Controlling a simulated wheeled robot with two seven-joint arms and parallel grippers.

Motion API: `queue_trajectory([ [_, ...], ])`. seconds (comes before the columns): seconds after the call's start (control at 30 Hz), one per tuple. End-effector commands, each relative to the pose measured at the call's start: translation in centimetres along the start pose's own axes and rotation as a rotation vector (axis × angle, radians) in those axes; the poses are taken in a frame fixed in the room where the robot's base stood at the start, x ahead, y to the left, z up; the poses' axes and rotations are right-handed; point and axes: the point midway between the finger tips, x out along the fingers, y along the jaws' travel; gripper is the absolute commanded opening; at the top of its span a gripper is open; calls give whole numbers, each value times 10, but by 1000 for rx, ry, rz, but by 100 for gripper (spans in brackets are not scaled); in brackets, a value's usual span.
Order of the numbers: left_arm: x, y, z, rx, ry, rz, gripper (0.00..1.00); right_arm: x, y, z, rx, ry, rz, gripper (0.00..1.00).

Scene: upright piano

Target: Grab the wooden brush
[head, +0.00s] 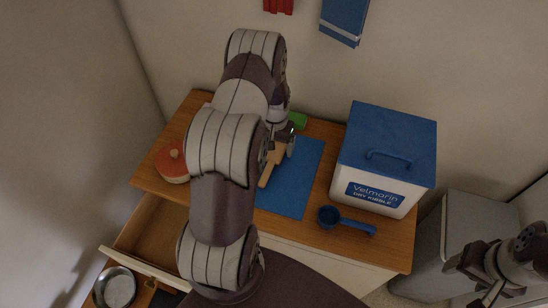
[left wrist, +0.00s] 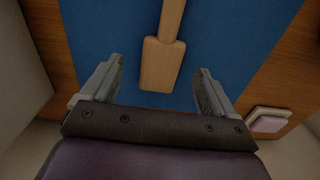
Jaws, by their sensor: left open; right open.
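The wooden brush (head: 266,170) lies on a blue mat (head: 300,180) on the wooden top. My left arm covers part of it in the head view. In the left wrist view the brush (left wrist: 161,66) shows a wide wooden block and a narrower part running to the top edge. My left gripper (head: 282,143) is open above the mat. In the left wrist view its fingers (left wrist: 160,68) stand apart, one on each side of the block, with gaps at both sides. My right gripper (head: 487,298) is open at the lower right, far from the brush.
A white kibble box (head: 375,193) with a blue lid and a blue scoop (head: 345,220) stand right of the mat. A round orange item (head: 172,162) is left, a green item (head: 298,120) behind. An open drawer (head: 150,235), metal bowl (head: 115,287) and grey bin (head: 470,240) flank the cabinet.

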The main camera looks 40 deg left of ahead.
Motion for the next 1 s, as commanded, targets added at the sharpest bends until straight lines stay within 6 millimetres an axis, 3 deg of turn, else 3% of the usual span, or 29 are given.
queue_trajectory([
  [0.23,43,-3,4,0,-3,0,88,-2,0,0,0,0,0,63],
  [0.5,49,-3,3,0,-1,0,88,-2,0,0,0,0,0,63],
  [0.57,49,-3,3,0,-1,0,72,-2,0,0,0,0,0,63],
  [0.7,49,-3,3,0,-1,0,26,-2,0,0,0,0,0,63],
  [1.0,48,-3,3,0,0,0,26,-2,0,0,0,0,0,63],
])
